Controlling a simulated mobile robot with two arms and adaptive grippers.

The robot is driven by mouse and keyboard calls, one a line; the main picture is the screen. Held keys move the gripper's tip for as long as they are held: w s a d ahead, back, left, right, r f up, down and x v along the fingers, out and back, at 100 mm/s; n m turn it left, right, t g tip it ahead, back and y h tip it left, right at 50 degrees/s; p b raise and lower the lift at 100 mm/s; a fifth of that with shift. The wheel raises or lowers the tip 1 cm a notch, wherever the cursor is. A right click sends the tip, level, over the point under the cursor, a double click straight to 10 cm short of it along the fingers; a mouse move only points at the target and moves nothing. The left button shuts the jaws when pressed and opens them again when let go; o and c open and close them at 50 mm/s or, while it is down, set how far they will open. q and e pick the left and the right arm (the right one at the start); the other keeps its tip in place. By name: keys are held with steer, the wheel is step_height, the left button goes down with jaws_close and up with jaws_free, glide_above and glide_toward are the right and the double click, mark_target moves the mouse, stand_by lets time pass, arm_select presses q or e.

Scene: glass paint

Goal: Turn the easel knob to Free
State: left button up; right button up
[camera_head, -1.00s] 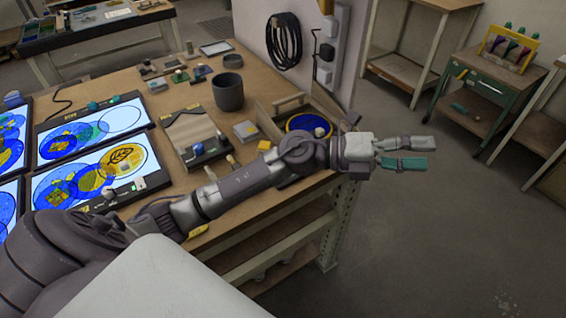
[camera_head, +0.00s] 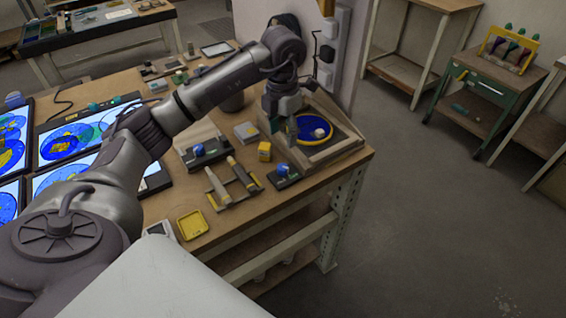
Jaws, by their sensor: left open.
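A wooden frame (camera_head: 338,150) at the right end of the bench holds a blue disc with a yellow rim (camera_head: 300,139). A small pale piece (camera_head: 318,133) sits on the disc. A black block with a blue knob (camera_head: 284,170) stands just in front of the frame. No label can be read, so I cannot tell which piece is the easel knob. My left gripper (camera_head: 282,128) points down, open, at the left side of the frame, overlapping the disc's edge in the picture. Whether it touches anything is unclear. My right gripper is out of view.
Two rods on a yellow-ended rack (camera_head: 232,184), a yellow cube (camera_head: 264,151) and a yellow tray (camera_head: 192,225) are on the bench. My arm partly hides a dark cup (camera_head: 233,101) and the glowing panels (camera_head: 68,140). Open floor is at right.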

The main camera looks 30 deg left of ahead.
mark_target(283, 166)
arm_select(q)
step_height(283, 166, down, 11)
steer(key=shift+f+p, duration=0.2)
steer(key=shift+p, duration=0.8)
jaws_close()
